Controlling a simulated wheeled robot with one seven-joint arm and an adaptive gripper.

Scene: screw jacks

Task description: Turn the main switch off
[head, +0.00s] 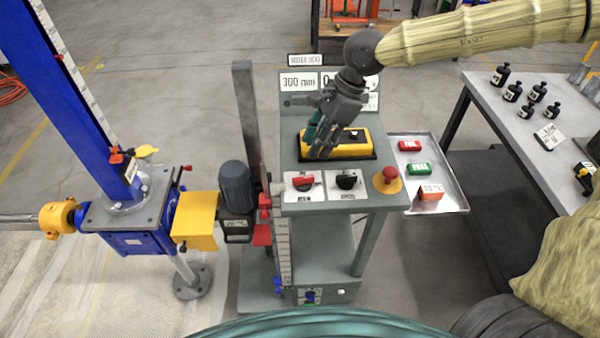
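A red rotary switch (303,182) on a white plate sits at the front left of the grey control console (330,203); it looks like the main switch. A black rotary switch (346,181) on a similar plate is to its right. A red mushroom button (389,175) on a yellow disc is at the console's right front corner. My gripper (317,148) points down over the left part of a yellow and black box (354,149), behind the red switch. Its fingers overlap the box in the picture; I cannot tell whether they touch it, or whether they are open. The switch lettering is too small to read.
A tray (456,196) with red and green labelled blocks stands right of the console. A table (520,128) with several black bottles is farther right. A blue screw jack column (85,95) with a grey motor (236,187) stands left. Sign plates rise behind my gripper.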

